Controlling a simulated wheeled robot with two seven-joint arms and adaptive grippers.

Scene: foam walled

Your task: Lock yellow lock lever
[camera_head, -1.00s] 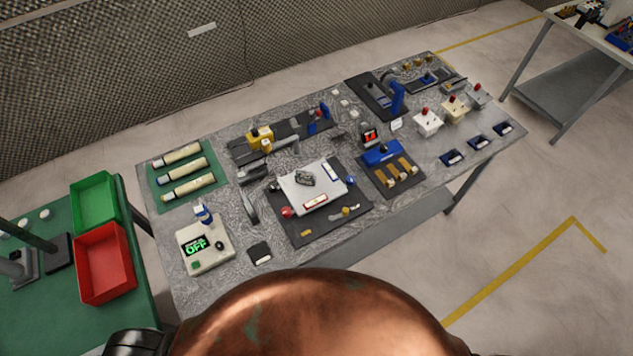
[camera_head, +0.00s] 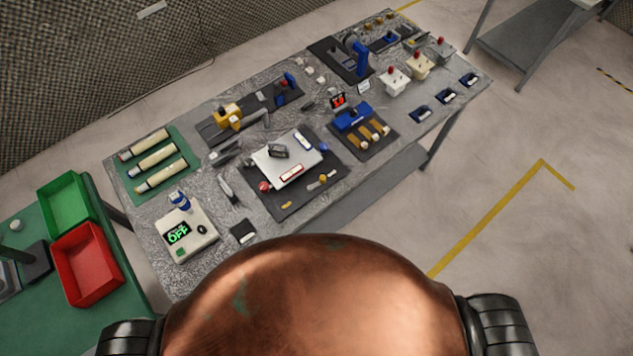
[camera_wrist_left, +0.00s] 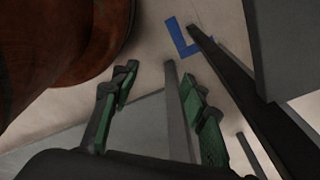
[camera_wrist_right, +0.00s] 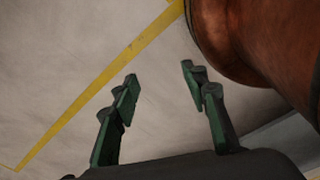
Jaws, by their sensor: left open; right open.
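On the grey work table (camera_head: 355,199), a dark mat (camera_head: 286,206) carries a white plate (camera_head: 270,176). A small yellow lever-like part (camera_head: 323,180) lies on the mat by the plate's right front edge. A yellow block-shaped device (camera_head: 227,114) stands on a dark base farther back. I cannot tell which of these is the lock lever. My left gripper (camera_wrist_left: 158,80) is open and empty, with floor and table-frame parts in its wrist view. My right gripper (camera_wrist_right: 160,76) is open and empty above bare floor. Neither gripper shows in the head view.
Green (camera_head: 64,205) and red (camera_head: 87,265) bins sit on a green table at left. A blue device (camera_head: 352,117) and white boxes with red buttons (camera_head: 394,80) stand farther right. Open floor lies right.

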